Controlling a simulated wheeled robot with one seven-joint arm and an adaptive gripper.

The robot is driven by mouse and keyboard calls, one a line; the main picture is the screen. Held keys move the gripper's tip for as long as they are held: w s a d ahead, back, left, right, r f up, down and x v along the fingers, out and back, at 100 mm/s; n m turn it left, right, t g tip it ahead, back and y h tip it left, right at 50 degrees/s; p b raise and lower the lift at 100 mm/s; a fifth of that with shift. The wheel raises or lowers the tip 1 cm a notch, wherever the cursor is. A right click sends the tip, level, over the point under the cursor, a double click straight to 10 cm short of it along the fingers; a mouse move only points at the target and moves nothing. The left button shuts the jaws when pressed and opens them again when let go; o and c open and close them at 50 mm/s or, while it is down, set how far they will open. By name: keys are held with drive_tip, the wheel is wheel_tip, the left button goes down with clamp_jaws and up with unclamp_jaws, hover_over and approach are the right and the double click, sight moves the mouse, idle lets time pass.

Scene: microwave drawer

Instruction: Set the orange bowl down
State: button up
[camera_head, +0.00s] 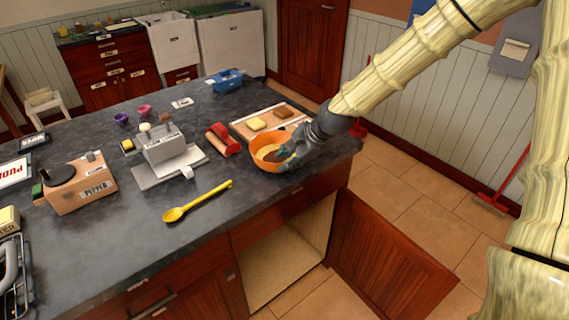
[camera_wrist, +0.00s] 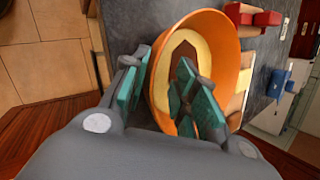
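The orange bowl (camera_head: 257,147) is near the right end of the dark counter, by its front edge. It looks upright and seems to rest on the counter. In the wrist view the bowl (camera_wrist: 222,38) fills the middle, with a pale yellow and brown pattern inside. My gripper (camera_head: 296,152) is at the bowl's right side. In the wrist view my gripper (camera_wrist: 162,78) has one green-padded finger outside the bowl and one inside, with the wall between them. A gap shows between the fingers, so they look open around the rim. The bowl's underside is hidden.
A board (camera_head: 240,129) with food lies behind the bowl, and a red roll-shaped object (camera_head: 223,138) stands to its left. A yellow spoon (camera_head: 197,201) lies at the front. An open cabinet door (camera_head: 385,250) hangs below the counter's right end. Bare counter (camera_head: 232,170) shows left of the bowl.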

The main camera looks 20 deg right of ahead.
drive_tip(key=b+v, duration=0.1)
drive_tip(key=v, duration=0.8)
drive_tip(key=s+a+f+n+g+h, duration=0.15)
drive_tip(key=s+f+n, duration=0.35)
drive_tip(key=f, duration=0.9)
drive_tip(key=s+a+f+n+g+h, duration=0.1)
drive_tip(key=s+a+f+n, duration=0.1)
drive_tip(key=s+f, duration=0.85)
drive_tip(key=s+f+n+g+h, duration=0.2)
drive_tip(key=s+f+n, duration=0.8)
drive_tip(key=s+f, duration=0.8)
drive_tip(key=s+a+g, duration=0.1)
drive_tip(key=s, duration=0.2)
drive_tip(key=shift+s+f, duration=0.25)
drive_tip(key=shift+f, duration=0.1)
drive_tip(key=shift+d, duration=0.1)
